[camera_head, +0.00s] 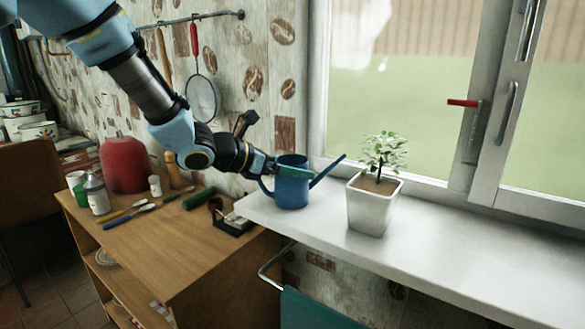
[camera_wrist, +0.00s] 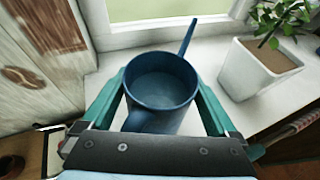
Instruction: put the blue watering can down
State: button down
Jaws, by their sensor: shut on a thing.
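The blue watering can (camera_head: 292,190) is upright at the left end of the white windowsill (camera_head: 450,245), with its spout pointing right. Its base appears to be at the sill surface; I cannot tell whether it touches. My gripper (camera_head: 290,172) reaches in from the left and is shut around the can's upper body. In the wrist view the green fingers of my gripper (camera_wrist: 162,98) press on both sides of the can (camera_wrist: 160,85). The open top faces the camera and the spout points to the window.
A potted plant in a white square pot (camera_head: 373,205) stands right of the can, near the spout. Left and lower is a wooden table (camera_head: 160,245) with a red rounded object (camera_head: 124,165), bottles and tools. The window is behind. The sill is clear right of the plant.

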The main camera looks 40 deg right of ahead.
jog(key=shift+f, duration=0.1)
grip_release()
jog(key=shift+r, duration=0.2)
jog(key=v, duration=1.2)
jog(key=shift+b, duration=0.3)
jog(key=shift+f, duration=0.1)
